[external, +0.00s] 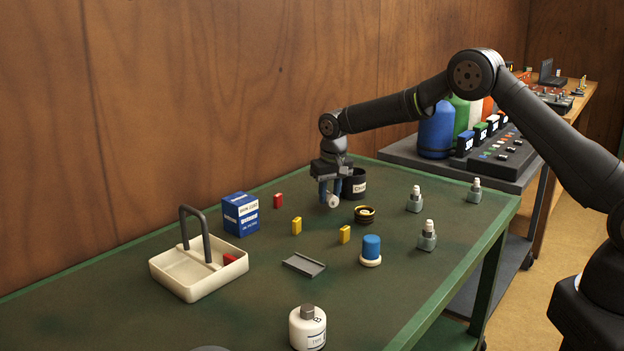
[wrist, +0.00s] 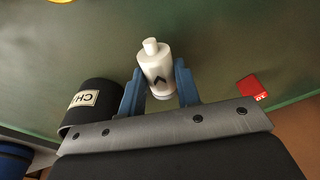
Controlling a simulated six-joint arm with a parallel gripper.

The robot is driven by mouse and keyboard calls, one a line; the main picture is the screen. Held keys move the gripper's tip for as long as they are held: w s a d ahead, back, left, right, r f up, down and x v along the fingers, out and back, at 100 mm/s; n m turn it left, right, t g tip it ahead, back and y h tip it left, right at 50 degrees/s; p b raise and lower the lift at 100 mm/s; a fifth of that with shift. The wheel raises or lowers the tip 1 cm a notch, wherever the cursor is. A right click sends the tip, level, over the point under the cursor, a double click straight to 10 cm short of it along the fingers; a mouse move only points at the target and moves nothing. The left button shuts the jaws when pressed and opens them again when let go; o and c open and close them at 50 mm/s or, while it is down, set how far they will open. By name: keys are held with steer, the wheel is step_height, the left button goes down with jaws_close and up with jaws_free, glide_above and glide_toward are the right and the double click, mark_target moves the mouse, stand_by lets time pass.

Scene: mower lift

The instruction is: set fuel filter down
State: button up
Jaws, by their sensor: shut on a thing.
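The fuel filter (wrist: 157,72) is a small white cylinder with a narrow spout and a black arrow mark. It also shows in the external view (external: 333,201), low over the green table near its back edge. My gripper (wrist: 159,82) has its blue fingers on both sides of the filter and is shut on it; in the external view my gripper (external: 330,193) points down. I cannot tell whether the filter touches the table.
A black labelled cup (external: 355,184) stands close beside my gripper. A black-and-yellow ring (external: 365,214), yellow blocks (external: 297,226), a red block (external: 278,201) and a blue box (external: 240,214) are around. A white caddy (external: 190,281) is at left. A grey tray (external: 304,265) lies mid-table.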

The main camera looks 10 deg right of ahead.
mark_target(332, 195)
steer(key=shift+f, duration=0.6)
steer(key=shift+f, duration=0.1)
steer(key=o, duration=1)
steer(key=shift+c, duration=0.2)
step_height(332, 195, up, 12)
steer(key=s, duration=0.1)
steer(key=shift+s+d, duration=0.2)
steer(key=shift+d, duration=0.1)
